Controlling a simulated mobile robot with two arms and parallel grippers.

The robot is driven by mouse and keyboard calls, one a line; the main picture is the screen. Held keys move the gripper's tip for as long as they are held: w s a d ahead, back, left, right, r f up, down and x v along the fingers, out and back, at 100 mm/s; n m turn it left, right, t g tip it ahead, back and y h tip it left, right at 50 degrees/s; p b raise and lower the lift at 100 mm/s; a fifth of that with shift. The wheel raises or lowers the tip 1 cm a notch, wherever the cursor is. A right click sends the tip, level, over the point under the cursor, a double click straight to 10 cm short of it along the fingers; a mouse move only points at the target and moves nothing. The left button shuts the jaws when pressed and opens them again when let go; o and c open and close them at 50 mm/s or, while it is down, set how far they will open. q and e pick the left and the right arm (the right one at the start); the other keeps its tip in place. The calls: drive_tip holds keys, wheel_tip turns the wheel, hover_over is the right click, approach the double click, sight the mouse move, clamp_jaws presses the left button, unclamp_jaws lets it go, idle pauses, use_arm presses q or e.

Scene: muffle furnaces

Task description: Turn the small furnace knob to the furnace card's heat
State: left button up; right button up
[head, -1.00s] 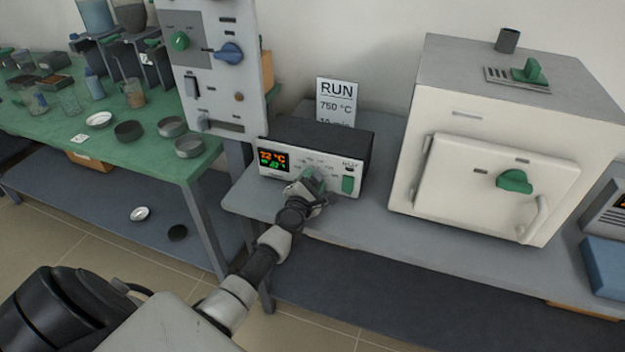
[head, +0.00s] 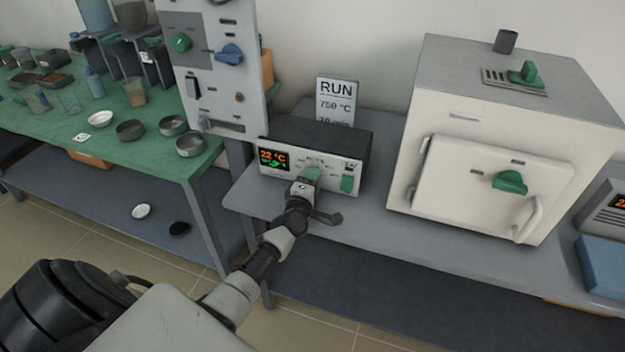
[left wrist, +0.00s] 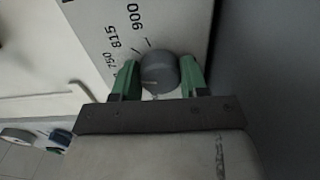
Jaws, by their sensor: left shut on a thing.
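The small furnace (head: 320,145) is a dark box with a pale front panel on the grey bench. Its display (head: 273,158) shows an orange 22 °C over a green line too small to read. My left gripper (head: 312,174) is at the panel's middle. In the left wrist view its green fingers (left wrist: 159,78) are shut on the grey round knob (left wrist: 158,72), one on each side. Printed marks 750, 815 and 900 (left wrist: 120,40) show beside the knob; I cannot tell which its pale line meets. The card (head: 338,100) behind reads RUN, 750 °C; its lowest line is partly hidden. My right gripper is out of view.
A green rocker (head: 347,184) is right of the knob. A large white furnace (head: 505,140) stands to the right. A tall grey panel (head: 212,70) with green and blue knobs is at the left, beside a green table (head: 100,155) with dishes.

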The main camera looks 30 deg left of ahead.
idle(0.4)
use_arm(q)
drive_tip(key=shift+f, duration=0.1)
drive_tip(key=o, duration=0.9)
drive_tip(key=shift+s, duration=0.15)
drive_tip(key=p+v, duration=0.1)
drive_tip(key=v, duration=0.9)
drive_tip(key=shift+s+d, duration=0.2)
drive_tip(key=shift+s, duration=0.05)
drive_tip(key=shift+m, duration=0.3)
